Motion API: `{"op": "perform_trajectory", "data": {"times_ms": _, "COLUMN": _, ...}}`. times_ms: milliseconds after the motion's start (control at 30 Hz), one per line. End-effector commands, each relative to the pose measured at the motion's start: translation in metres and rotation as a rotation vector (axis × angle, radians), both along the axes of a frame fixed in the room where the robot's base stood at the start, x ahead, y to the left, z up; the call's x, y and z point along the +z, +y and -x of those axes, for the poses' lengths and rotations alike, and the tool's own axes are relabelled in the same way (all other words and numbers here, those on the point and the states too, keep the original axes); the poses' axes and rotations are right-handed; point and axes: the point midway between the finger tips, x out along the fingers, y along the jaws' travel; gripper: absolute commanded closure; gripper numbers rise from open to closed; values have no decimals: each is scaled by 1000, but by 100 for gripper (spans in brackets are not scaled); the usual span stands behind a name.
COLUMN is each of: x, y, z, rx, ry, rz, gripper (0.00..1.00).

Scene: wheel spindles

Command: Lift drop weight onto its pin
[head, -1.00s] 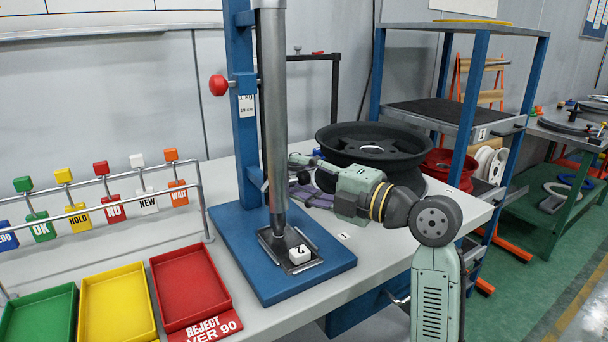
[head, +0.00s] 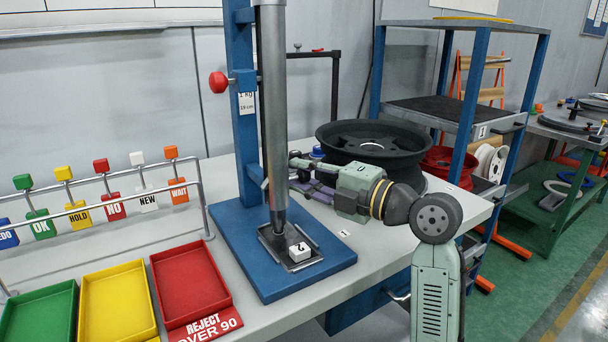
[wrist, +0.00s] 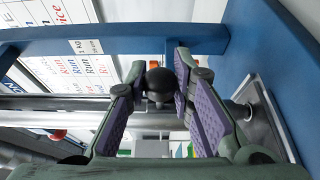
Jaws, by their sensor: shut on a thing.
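A drop tester stands on the bench, with a tall grey steel tube (head: 273,110) beside a blue column (head: 245,150) on a blue base plate (head: 225,240). A red-knobbed pin (head: 218,82) sticks out left of the column, well above my gripper. In the head view my gripper (head: 293,178) reaches in level from the right, beside the tube's lower part. In the wrist view its purple-padded fingers (wrist: 158,98) are at either side of a black ball knob (wrist: 160,82), seemingly the drop weight's handle. The weight's body cannot be made out; it seems hidden by the tube.
A black wheel rim (head: 345,142) is close behind my gripper. A red tray (head: 190,280) and a rail of coloured tags (head: 110,208) are at the left.

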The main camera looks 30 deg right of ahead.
Motion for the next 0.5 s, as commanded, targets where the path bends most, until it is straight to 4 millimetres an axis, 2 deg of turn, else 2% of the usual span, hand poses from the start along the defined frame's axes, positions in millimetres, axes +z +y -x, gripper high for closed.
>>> {"op": "perform_trajectory", "data": {"times_ms": 333, "x": 2, "y": 0, "z": 0, "rx": 1, "ry": 1, "rz": 0, "gripper": 100}}
{"op": "perform_trajectory", "data": {"times_ms": 500, "x": 23, "y": 1, "z": 0, "rx": 2, "ry": -3, "rz": 3, "gripper": 100}}
